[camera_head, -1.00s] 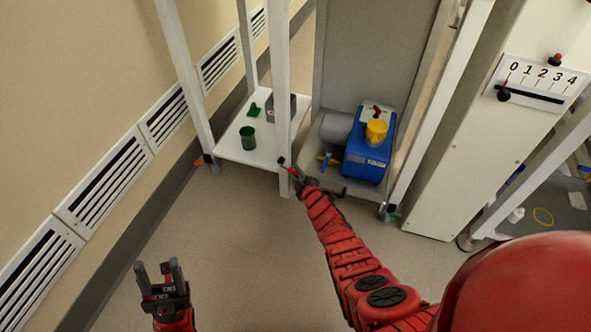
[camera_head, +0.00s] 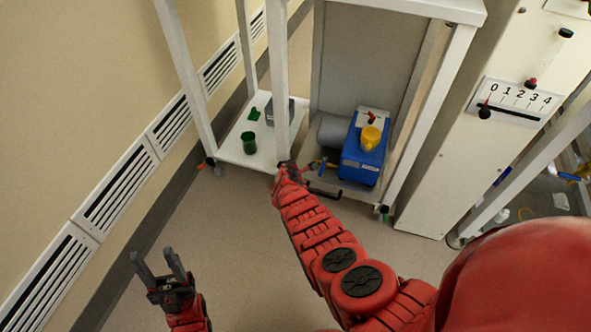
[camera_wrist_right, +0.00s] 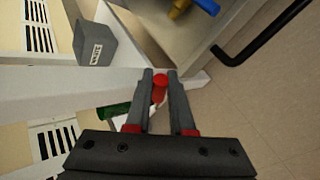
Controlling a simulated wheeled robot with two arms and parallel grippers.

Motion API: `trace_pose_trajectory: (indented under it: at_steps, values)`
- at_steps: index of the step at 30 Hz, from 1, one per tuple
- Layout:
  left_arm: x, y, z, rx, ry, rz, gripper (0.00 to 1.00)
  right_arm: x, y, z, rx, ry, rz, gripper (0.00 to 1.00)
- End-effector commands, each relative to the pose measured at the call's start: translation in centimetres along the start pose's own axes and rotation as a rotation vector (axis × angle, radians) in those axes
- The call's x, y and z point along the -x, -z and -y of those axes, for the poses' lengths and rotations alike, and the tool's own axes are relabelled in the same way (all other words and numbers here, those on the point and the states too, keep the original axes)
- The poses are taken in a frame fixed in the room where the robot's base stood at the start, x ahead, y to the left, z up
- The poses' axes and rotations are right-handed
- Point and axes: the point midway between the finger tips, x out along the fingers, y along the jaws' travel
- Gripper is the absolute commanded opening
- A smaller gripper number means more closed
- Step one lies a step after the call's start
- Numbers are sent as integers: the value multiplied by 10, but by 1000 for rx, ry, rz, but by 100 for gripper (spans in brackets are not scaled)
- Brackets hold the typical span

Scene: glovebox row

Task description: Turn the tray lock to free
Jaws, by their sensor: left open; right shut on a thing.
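My right gripper (camera_head: 287,166) is at the foot of the white post, by the front left corner of the tray (camera_head: 370,198) under the blue pump. In the right wrist view its fingers (camera_wrist_right: 160,76) are shut on a small red knob (camera_wrist_right: 159,88), which looks like the handle of the tray lock. The lock's body and its marks are hidden behind the fingers, so I cannot tell its setting. The tray's black handle (camera_head: 325,193) shows just right of the gripper, and also in the wrist view (camera_wrist_right: 262,37). My left gripper (camera_head: 158,260) is open and empty over the floor.
The blue pump (camera_head: 364,150) with a yellow cap (camera_head: 370,137) stands on the tray. A green cup (camera_head: 249,143) and a grey box (camera_wrist_right: 93,46) are on the white shelf (camera_head: 232,151). A numbered slider panel (camera_head: 515,102) is at right. The floor in front is clear.

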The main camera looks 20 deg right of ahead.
Motion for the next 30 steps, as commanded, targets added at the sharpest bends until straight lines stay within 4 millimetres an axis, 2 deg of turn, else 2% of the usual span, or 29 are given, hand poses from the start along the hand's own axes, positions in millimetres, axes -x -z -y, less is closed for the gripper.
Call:
trace_pose_trajectory:
  at_steps: [6, 12, 29, 30]
  values:
    - [15, 0, -1, -6, -17, -13, 50, 1, 4, -4, 92, 53, 70, 0]
    - [22, 1, -1, -10, -31, -23, 50, 4, 6, -8, 142, 79, 106, 0]
    - [23, 2, -1, -11, -37, -29, 50, 7, 6, -12, 165, 91, 124, 0]
    - [23, 2, -1, -11, -37, -29, 50, 7, 6, -12, 165, 91, 124, 26]
